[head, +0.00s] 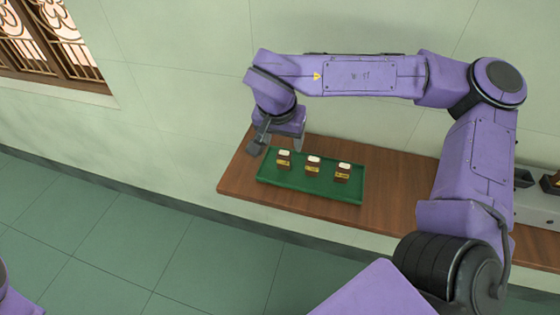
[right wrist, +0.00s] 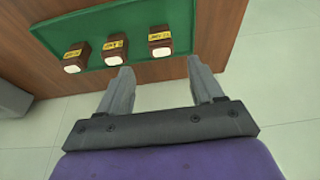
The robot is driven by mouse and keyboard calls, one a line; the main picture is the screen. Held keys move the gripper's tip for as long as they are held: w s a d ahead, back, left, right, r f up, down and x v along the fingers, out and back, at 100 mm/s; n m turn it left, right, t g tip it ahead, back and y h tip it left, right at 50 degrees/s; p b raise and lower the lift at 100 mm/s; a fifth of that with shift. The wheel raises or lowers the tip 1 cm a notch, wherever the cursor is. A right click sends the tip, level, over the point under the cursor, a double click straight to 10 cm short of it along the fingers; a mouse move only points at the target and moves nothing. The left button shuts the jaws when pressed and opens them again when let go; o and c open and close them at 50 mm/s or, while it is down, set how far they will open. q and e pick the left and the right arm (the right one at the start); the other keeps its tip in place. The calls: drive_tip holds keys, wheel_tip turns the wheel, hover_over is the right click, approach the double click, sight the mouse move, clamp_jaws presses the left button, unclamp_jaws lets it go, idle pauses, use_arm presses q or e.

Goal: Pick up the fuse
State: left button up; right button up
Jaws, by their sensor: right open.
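Three small brown blocks with white tops and yellow labels, which look like the fuses, stand in a row on a green tray (head: 320,192). In the head view they are the left fuse (head: 284,159), the middle fuse (head: 313,164) and the right fuse (head: 343,171). My right gripper (head: 278,146) is open and empty by the tray's left end, close to the left fuse. In the right wrist view, the nearest fuse (right wrist: 160,41) lies beyond the open fingers (right wrist: 158,74), not between them. My left gripper is out of view.
The tray lies on a brown wooden bench (head: 392,180) against a pale wall. Bare bench lies right of the tray. A grey unit with dark bins (head: 524,178) stands farther right, partly behind my right arm. The green tiled floor in front is clear.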

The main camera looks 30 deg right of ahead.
sight(284, 153)
drive_tip(key=x, duration=0.5)
drive_tip(key=p+x, duration=0.1)
drive_tip(key=x, duration=0.4)
drive_tip(key=shift+w+r, duration=0.1)
drive_tip(key=shift+w, duration=0.1)
drive_tip(key=c, duration=1.1)
drive_tip(key=shift+o, duration=0.2)
drive_tip(key=shift+r, duration=0.1)
